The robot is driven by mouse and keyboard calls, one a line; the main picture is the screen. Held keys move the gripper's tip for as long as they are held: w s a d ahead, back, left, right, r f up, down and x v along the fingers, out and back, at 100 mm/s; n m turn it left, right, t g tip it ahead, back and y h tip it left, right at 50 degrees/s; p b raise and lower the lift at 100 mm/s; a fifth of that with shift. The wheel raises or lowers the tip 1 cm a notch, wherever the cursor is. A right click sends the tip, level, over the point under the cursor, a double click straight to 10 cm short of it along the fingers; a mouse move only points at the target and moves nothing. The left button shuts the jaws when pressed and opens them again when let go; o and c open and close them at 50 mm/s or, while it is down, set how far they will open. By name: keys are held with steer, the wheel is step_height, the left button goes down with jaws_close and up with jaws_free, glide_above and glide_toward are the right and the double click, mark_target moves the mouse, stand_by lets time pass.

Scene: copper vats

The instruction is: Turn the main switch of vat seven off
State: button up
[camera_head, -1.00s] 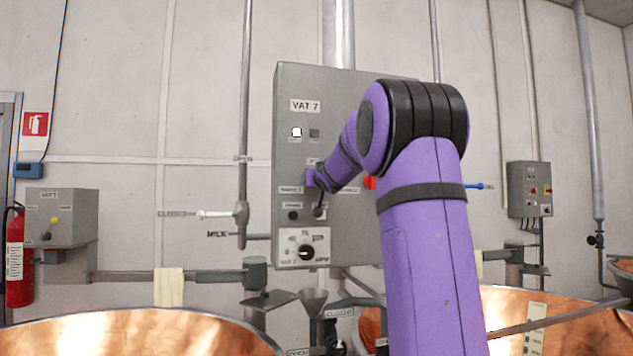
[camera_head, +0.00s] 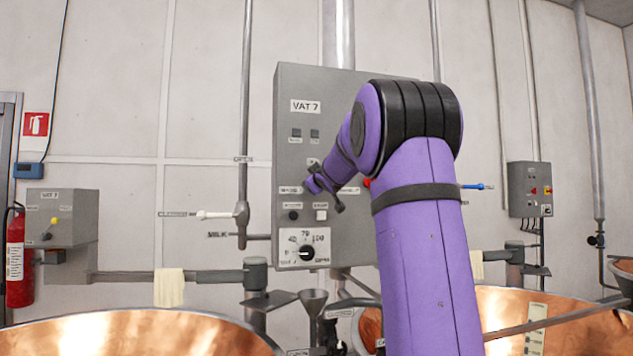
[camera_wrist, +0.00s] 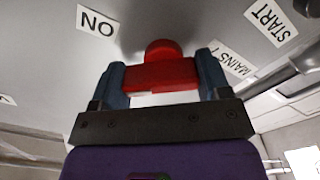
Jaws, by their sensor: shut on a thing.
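The grey vat seven control box (camera_head: 340,90) hangs on the wall and bears a "VAT 7" label (camera_head: 306,106). The wrist view shows a red switch handle (camera_wrist: 161,76) between the two blue fingers of my gripper (camera_wrist: 160,85), which is shut on it. A label by it seems to read "MAINS 7" (camera_wrist: 230,64); another reads "NO" (camera_wrist: 97,21) as pictured. In the head view my wrist is at the box front and hides the handle. Both small square lamps, left (camera_head: 297,132) and right (camera_head: 315,133), look dark.
A dial (camera_head: 307,253) sits low on the box, with a dark button (camera_head: 293,215) and a white button (camera_head: 321,215) above it. A copper vat (camera_head: 130,332) stands at front left and another (camera_head: 575,320) at right. A pipe lever (camera_head: 215,214) is left of the box.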

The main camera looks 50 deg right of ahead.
steer(key=n, duration=0.5)
steer(key=shift+w+a+n, duration=0.1)
steer(key=shift+n, duration=2.3)
steer(key=shift+f, duration=0.1)
steer(key=o, duration=0.9)
steer(key=shift+a, duration=0.1)
steer(key=v, duration=1)
steer(key=shift+s+a, duration=0.15)
steer(key=shift+s, duration=0.2)
